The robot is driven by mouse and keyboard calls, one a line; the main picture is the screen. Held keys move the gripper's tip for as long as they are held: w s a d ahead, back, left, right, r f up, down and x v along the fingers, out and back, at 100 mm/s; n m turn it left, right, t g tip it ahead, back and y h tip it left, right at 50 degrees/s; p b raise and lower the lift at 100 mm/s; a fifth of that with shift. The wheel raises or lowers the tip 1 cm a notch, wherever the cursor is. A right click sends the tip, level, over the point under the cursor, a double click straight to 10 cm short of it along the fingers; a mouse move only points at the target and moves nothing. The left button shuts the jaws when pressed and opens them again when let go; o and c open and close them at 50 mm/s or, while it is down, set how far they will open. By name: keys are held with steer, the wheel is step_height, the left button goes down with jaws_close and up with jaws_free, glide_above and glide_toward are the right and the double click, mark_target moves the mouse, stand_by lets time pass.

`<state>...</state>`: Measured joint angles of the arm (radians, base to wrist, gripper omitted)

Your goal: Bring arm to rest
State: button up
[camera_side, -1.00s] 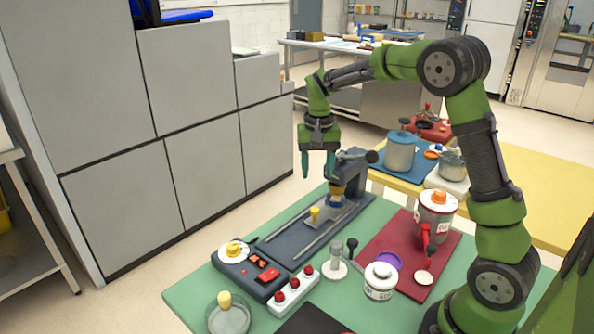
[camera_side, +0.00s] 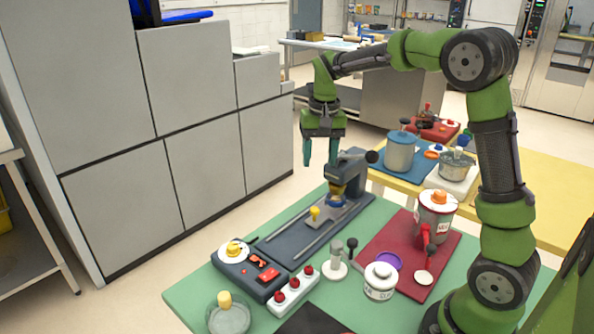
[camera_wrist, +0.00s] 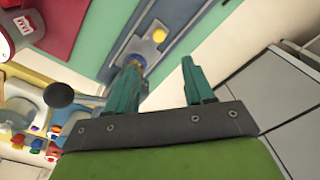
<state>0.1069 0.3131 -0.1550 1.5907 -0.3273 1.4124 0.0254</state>
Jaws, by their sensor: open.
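My gripper (camera_side: 321,152) hangs above the back edge of the green table, fingers pointing down. Its two green fingers are apart with nothing between them. In the wrist view my gripper (camera_wrist: 158,85) also shows open and empty. Below it stands a dark machine (camera_side: 345,180) on a long grey base with rails and a small yellow-knobbed slide (camera_side: 314,214). The tip of one finger comes close to the machine's top in the side view; I cannot tell the gap in depth.
The green table (camera_side: 197,287) holds a control box (camera_side: 250,270), a strip of red buttons (camera_side: 293,292), a white jar (camera_side: 379,281) and a red mat (camera_side: 400,290) with a jam canister (camera_side: 435,215). A yellow table (camera_side: 540,205) stands behind. Grey cabinets (camera_side: 120,110) rise at left.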

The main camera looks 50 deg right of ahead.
steer(key=s+a+r+n+t+y, duration=0.1)
steer(key=s+a+r+n+t, duration=0.1)
steer(key=s+a, duration=0.4)
steer(key=s+a+r+n+t, duration=0.2)
steer(key=s+a+t, duration=0.2)
steer(key=s, duration=0.8)
steer(key=a, duration=0.2)
steer(key=shift+s+a+r+t+y, duration=0.3)
steer(key=shift+s+a+y, duration=0.05)
steer(key=shift+a+y, duration=0.05)
